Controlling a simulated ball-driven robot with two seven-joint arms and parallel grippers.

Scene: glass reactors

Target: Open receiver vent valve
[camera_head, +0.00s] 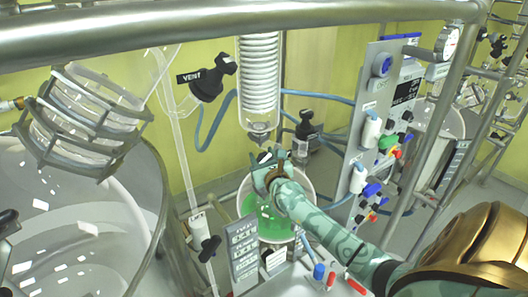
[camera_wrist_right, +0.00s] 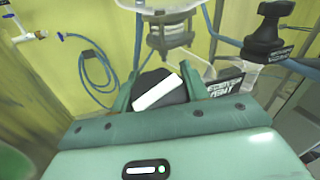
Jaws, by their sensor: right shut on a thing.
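My right gripper (camera_head: 268,165) comes in from the lower right, above the receiver vessel with green liquid (camera_head: 270,226). In the right wrist view, its two fingers (camera_wrist_right: 158,94) are on either side of a black valve handle (camera_wrist_right: 176,98) with a white bar (camera_wrist_right: 158,92) across it. The gripper is shut on this handle. A black label (camera_wrist_right: 228,90) beside it reads as receiver vent, seen tilted. In the head view the gripper hides most of the handle. My left gripper is not in view.
A black valve labelled VENT (camera_head: 207,84) is at the upper left of the coil condenser (camera_head: 259,75). Another black valve (camera_head: 306,126) stands just behind and right of my gripper. A control panel (camera_head: 374,110) is to the right, and a large glass vessel (camera_head: 85,235) to the left.

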